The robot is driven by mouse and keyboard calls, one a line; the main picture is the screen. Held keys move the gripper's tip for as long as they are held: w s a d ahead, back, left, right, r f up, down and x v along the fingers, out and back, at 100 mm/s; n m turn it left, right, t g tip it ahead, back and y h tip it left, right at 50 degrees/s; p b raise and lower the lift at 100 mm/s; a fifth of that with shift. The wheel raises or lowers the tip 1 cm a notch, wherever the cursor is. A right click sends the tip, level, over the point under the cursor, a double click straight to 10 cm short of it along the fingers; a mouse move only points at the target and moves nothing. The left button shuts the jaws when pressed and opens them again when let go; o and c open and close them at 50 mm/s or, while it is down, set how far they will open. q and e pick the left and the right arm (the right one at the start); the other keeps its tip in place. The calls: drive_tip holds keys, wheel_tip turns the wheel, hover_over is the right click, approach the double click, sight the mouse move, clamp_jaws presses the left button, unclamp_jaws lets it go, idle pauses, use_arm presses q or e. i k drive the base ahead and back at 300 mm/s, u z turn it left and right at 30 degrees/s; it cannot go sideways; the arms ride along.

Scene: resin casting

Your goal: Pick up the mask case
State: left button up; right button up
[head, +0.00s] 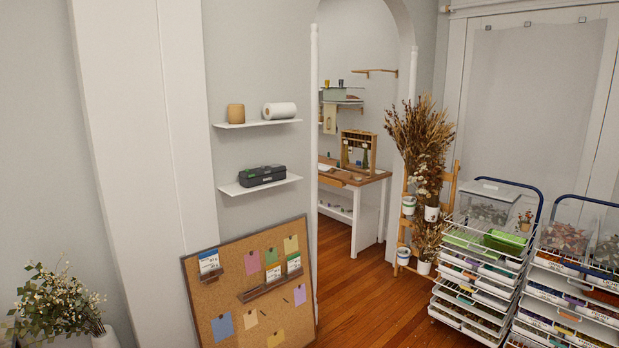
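A dark grey case (262,176) with a small green mark lies on the lower white wall shelf (236,190). A green box (505,241) lies on top of the wire drawer cart at the right. I cannot tell for sure which of them, if either, is the mask case. Neither of my grippers shows in the head view.
A cork board (203,292) leans against the wall below the shelves. A paper roll (280,110) and a tan container (236,114) stand on the upper shelf. An archway leads to a wooden desk (375,178). Dried flowers (420,137) and carts crowd the right; wood floor (352,290) is clear between.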

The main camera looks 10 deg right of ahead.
sight(248, 178)
drive_tip(key=z, duration=0.45)
drive_tip(key=i, duration=2.35)
drive_tip(key=u, duration=0.95)
